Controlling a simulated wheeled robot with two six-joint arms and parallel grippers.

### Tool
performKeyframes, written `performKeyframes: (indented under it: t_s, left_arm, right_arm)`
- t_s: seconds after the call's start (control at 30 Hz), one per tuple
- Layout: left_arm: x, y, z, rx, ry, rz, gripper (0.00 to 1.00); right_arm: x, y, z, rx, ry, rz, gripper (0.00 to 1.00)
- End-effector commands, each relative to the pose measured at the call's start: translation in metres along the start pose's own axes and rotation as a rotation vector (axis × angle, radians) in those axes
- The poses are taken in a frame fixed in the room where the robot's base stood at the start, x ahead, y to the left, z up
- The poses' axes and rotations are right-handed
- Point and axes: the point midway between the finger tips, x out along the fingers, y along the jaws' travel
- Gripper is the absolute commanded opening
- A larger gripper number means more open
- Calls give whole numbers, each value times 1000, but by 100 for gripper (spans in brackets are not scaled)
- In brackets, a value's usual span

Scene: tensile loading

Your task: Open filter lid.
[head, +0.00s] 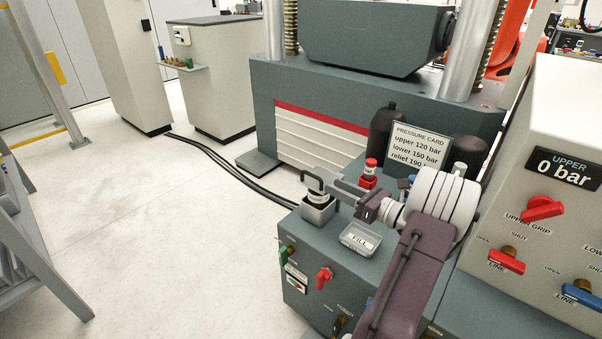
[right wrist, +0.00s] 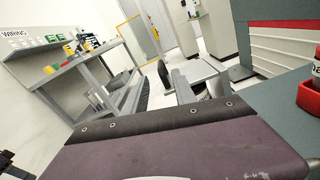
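The filter seems to be the square grey housing (head: 317,212) on the front left corner of the green-grey cabinet top, with a dark round cap (head: 318,197) in its top. My right gripper (head: 318,183) reaches in from the right, just above this cap. Its fingers cover part of the cap in the head view, so I cannot tell whether they touch it. In the right wrist view the fingers (right wrist: 192,84) stand out beyond the purple wrist, but what lies between them is unclear. My left gripper is not in view.
A clear FILL lid (head: 360,239) and a red-capped part (head: 369,174) sit close to the right gripper. A PRESSURE CARD (head: 418,147) stands behind. A panel with red and blue valves (head: 541,208) is at the right. The floor (head: 150,240) at left is open.

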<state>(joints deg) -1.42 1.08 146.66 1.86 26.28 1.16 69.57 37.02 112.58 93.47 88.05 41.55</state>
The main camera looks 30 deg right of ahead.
Motion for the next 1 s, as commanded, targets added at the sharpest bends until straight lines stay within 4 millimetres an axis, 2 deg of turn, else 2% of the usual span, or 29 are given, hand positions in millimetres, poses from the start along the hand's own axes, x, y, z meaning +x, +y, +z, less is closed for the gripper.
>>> performKeyframes:
  t_s: [0.17,0.27,0.53,0.7,1.0]
  left_arm:
    - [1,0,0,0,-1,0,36]
    - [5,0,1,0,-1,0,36]
    - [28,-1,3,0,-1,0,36]
    - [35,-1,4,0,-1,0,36]
    - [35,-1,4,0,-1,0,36]
  right_arm:
    - [-1,-1,-1,1,0,-3,33]
    - [7,-1,-3,-1,1,0,33]
    - [63,0,-6,-3,2,3,33]
    - [85,0,-3,-1,1,1,33]
    - [90,0,-1,0,1,-2,33]
